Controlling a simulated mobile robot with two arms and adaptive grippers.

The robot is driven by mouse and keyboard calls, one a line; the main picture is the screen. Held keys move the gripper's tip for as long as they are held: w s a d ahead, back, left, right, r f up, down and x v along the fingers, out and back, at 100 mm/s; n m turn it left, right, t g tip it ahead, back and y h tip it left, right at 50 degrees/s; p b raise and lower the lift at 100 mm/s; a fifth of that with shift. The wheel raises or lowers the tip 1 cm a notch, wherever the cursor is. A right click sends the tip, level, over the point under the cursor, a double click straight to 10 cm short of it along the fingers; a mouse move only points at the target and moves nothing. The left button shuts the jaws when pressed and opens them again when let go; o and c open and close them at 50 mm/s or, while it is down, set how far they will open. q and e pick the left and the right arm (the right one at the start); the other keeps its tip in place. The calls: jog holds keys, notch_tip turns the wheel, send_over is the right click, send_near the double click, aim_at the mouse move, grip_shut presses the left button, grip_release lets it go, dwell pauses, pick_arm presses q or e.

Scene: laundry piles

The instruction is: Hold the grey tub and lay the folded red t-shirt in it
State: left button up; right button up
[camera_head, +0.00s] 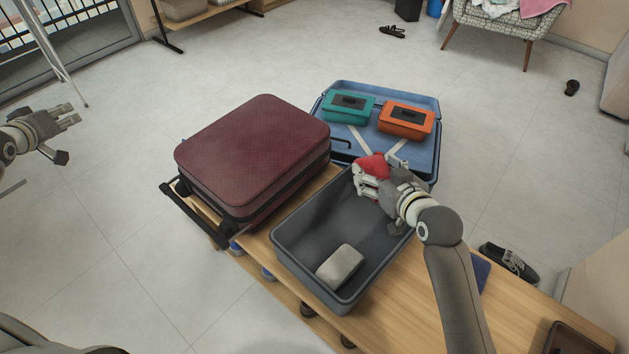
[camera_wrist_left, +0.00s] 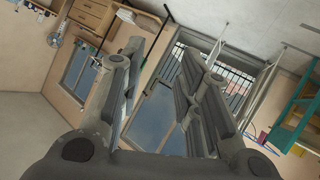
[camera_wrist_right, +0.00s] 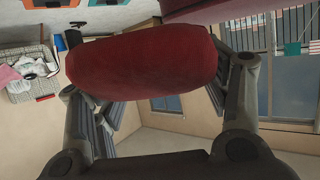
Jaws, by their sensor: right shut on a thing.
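The grey tub (camera_head: 290,258) stands on the wooden bench in the head view. A folded light grey cloth (camera_head: 340,266) lies in its near end. My right gripper (camera_head: 366,178) is shut on the folded red t-shirt (camera_head: 372,165), over the far end of the tub. The red t-shirt (camera_wrist_right: 140,68) fills the space between the fingers in the right wrist view. Whether it touches the tub's floor is hidden. My left gripper (camera_head: 72,128) is open and empty, over the floor at the far left, well away from the tub. Its spread fingers (camera_wrist_left: 155,75) show in the left wrist view.
A closed dark red suitcase (camera_head: 255,150) lies left of the tub. Behind the tub is an open blue suitcase (camera_head: 385,92) with a teal pouch (camera_head: 348,106) and an orange pouch (camera_head: 406,121). The bench (camera_head: 430,320) is largely bare at the near right. A shoe (camera_head: 508,262) lies on the floor.

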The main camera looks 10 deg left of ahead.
pick_arm(q)
jog(key=w+a+r+t+y, duration=0.1)
jog(key=w+a+r+t, duration=0.15)
jog(key=r, duration=0.85)
jog(key=w+a+r+t+y, duration=0.1)
jog(key=a+r+t+y, duration=0.15)
jog(key=r, duration=0.85)
jog(key=w+d+f+m+h, duration=0.4)
jog(key=d+f+m+h, duration=0.4)
jog(key=d, duration=0.5)
jog(key=w+d+f+m+g+h, duration=0.1)
jog(key=w+d+f+m+h, duration=0.35)
jog(key=d+m, duration=0.8)
jog(key=w+d+f+m+h, duration=0.4)
jog(key=d+f+m+h, duration=0.25)
jog(key=d, duration=0.75)
jog(key=m+g+y, duration=1)
jog(key=m+g, duration=0.6)
jog(key=m, duration=0.8)
send_over(316, 220)
jog(key=f, duration=1.9)
jog(key=shift+w+a+f, duration=0.25)
jog(key=shift+w+f, duration=0.05)
jog(key=shift+w, duration=0.05)
jog(key=shift+f, duration=0.15)
notch_tip(316, 220, down, 12)
jog(key=shift+d+r, duration=0.1)
jog(key=shift+r, duration=0.1)
